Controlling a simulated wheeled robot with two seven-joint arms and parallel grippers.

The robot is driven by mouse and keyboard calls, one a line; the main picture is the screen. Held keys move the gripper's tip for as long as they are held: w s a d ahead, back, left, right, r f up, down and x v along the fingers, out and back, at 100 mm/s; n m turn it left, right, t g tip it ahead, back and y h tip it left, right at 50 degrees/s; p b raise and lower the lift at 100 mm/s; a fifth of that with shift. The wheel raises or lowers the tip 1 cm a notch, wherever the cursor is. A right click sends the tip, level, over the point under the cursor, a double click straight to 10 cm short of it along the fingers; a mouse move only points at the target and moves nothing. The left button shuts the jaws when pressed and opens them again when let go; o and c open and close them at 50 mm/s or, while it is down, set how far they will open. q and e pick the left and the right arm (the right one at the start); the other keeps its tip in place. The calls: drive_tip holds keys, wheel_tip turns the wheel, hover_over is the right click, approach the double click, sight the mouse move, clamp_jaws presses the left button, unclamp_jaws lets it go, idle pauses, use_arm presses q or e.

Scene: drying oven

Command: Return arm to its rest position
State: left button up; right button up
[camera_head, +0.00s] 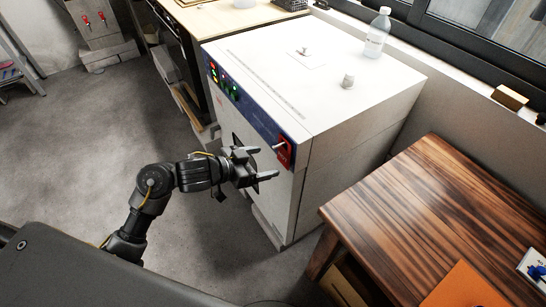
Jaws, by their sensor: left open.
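My left arm comes in from the lower left, bent at the elbow. My left gripper (268,164) is open with nothing seen between its fingers. It is in front of the door side of the white drying oven (350,135), below the blue control panel (240,95) and near the red handle piece (285,151). I cannot tell whether the fingers touch the oven. The gripper hides part of the oven's front and its dark window. My right gripper is not in view.
A brown wooden table (440,200) with an orange sheet (465,287) is at the right. A workbench (235,18) is behind the oven. The grey floor (80,140) at the left is open.

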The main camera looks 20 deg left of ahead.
use_arm(q)
drive_tip(key=v, duration=0.4)
drive_tip(key=shift+s+a+r, duration=0.15)
drive_tip(key=shift+s+a, duration=0.05)
drive_tip(key=shift+s, duration=0.05)
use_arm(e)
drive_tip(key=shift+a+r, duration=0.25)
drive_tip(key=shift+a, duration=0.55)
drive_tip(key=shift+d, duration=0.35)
